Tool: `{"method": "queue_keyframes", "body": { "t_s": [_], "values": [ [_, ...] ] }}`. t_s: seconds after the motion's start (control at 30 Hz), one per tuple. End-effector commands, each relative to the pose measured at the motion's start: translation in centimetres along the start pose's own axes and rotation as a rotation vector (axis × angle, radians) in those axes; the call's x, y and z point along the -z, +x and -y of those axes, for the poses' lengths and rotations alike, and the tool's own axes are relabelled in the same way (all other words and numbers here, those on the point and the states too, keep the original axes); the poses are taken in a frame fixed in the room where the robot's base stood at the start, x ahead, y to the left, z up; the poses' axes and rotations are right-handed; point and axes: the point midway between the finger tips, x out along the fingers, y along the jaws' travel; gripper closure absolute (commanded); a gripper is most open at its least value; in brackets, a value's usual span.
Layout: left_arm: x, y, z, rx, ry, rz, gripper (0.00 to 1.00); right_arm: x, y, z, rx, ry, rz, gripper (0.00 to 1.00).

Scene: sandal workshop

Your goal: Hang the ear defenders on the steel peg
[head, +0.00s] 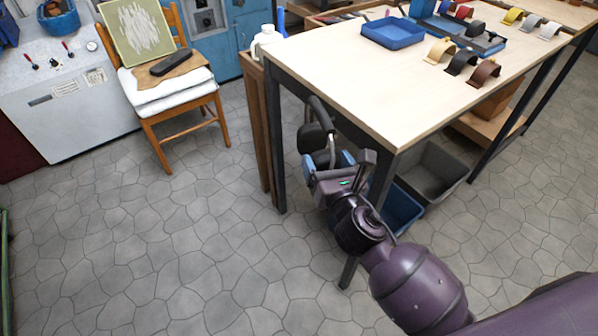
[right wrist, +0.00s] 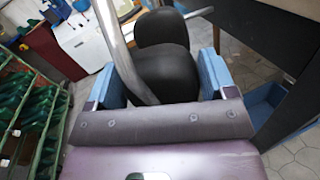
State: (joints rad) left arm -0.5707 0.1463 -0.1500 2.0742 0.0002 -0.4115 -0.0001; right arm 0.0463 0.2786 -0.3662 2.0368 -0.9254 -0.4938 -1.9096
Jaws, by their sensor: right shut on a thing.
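The ear defenders are held at the near left end of the workbench, with a dark curved headband (head: 320,113) and a black ear cup (head: 313,138). My right gripper (head: 330,170) is shut on them. In the right wrist view two black cups (right wrist: 165,70) show between and beyond my blue fingers (right wrist: 162,82), with a grey curved band (right wrist: 118,50) at their left. A thin steel rod (right wrist: 200,12) shows behind the cups, probably the peg; I cannot tell whether the ear defenders touch it. My left gripper is not in view.
The workbench top (head: 345,75) and its dark legs stand close by my right gripper. A grey bin (head: 435,172) and a blue bin (head: 405,208) are underneath. A chair (head: 175,95) stands left. The stone floor at left is clear.

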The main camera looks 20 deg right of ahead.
Motion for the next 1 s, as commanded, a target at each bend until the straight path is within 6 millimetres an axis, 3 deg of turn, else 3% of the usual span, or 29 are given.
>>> {"method": "queue_keyframes", "body": {
  "t_s": [0.03,0.1,0.3,0.57,1.0],
  "values": [
    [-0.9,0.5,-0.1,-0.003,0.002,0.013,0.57,2.4,1.4,-0.5,-0.009,0.0,-0.012,0.54],
    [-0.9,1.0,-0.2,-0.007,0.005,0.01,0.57,4.2,3.0,-1.2,-0.023,-0.002,-0.015,0.54],
    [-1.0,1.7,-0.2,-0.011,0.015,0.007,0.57,7.6,6.2,-3.1,-0.057,-0.003,-0.025,0.54],
    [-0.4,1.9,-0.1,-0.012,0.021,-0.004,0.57,8.5,7.4,-3.7,-0.073,-0.005,-0.025,0.54],
    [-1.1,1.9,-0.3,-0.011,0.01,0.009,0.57,8.4,8.0,-1.8,-0.073,-0.006,-0.025,0.54]
  ]
}}
